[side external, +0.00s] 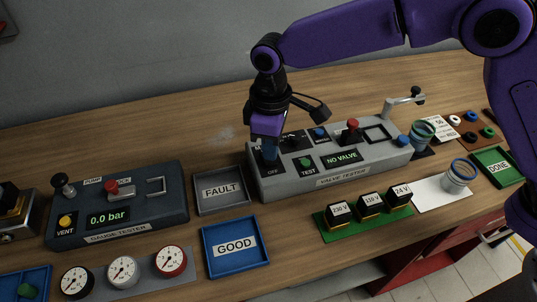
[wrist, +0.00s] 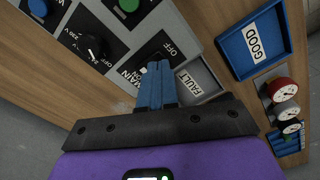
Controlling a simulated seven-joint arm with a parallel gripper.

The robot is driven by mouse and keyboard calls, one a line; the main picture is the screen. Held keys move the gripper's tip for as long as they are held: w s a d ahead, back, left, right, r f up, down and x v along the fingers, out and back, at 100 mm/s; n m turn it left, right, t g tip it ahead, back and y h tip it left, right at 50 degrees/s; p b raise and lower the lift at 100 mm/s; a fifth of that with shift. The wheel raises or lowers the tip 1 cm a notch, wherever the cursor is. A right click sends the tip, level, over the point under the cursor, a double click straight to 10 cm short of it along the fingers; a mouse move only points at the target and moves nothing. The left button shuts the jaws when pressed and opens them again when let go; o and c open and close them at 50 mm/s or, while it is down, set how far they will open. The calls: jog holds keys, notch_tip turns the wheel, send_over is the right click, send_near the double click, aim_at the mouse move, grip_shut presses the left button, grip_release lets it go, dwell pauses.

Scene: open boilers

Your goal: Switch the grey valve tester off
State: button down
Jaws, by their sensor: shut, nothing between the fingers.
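The grey valve tester (side external: 335,178) stands on the wooden bench in the middle of the side view. Its display (side external: 342,158) is lit and reads "NO VALVE". My gripper (side external: 270,158) is shut and empty, pointing down at the left end of the tester's top, by the "OFF" label. In the wrist view my blue fingers (wrist: 158,68) are together over the black "MAIN" panel (wrist: 142,62) marked "OFF". The fingers hide the main switch, so its position and any contact cannot be told. A green TEST button (side external: 306,161) and a black rotary knob (wrist: 94,46) are beside it.
The FAULT tray (side external: 205,205) lies close left of the tester, with the blue GOOD tray (side external: 235,270) in front. The gauge tester (side external: 120,212) is further left. Labelled coils on a green mat (side external: 372,228) stand in front.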

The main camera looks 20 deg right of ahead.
aim_at(270, 162)
jog(key=shift+f, duration=0.95)
dwell(0.5)
jog(key=shift+r, duration=3.55)
jog(key=shift+d, duration=0.2)
jog(key=s+d, duration=1.2)
jog(key=d, duration=0.5)
jog(key=s+d, duration=1.3)
jog(key=d, duration=0.4)
jog(key=shift+s+d+n, duration=0.15)
jog(key=shift+d+n, duration=0.15)
jog(key=shift+d, duration=0.1)
